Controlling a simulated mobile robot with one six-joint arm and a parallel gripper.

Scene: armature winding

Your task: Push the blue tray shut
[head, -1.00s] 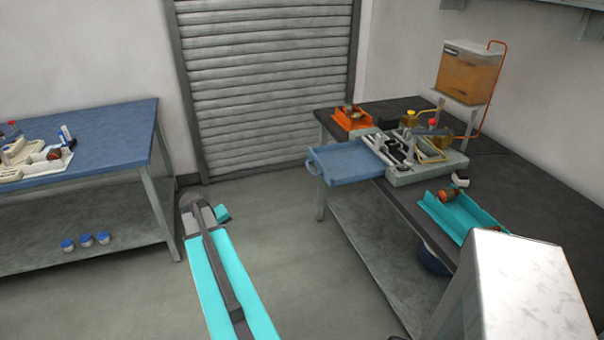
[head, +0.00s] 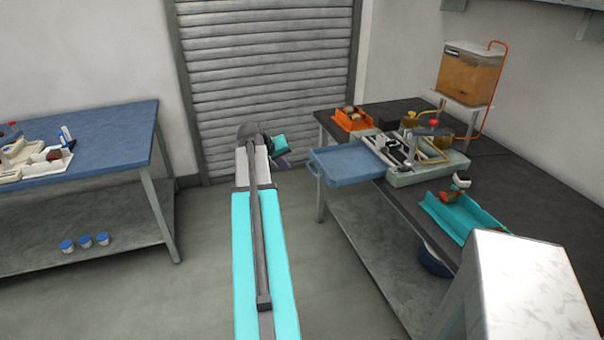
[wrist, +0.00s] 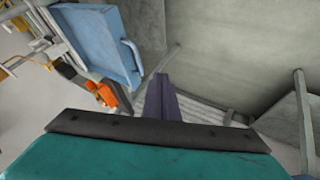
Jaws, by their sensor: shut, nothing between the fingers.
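The blue tray (head: 346,164) sticks out to the left from the machine (head: 425,153) on the dark bench, pulled open, with its handle on the left outer end. It also shows in the wrist view (wrist: 100,38) at the upper left, its handle (wrist: 132,57) facing right. My gripper (head: 284,162) is left of the tray, apart from it, mostly hidden behind my arm in the head view. In the wrist view, my gripper's purple fingers (wrist: 162,98) are together and empty, to the lower right of the tray handle.
An orange bin (head: 353,121) stands behind the tray. A teal tray (head: 478,210) with parts lies nearer on the dark bench (head: 520,180). A blue-topped table (head: 120,140) stands at the left. Open floor lies between the two benches.

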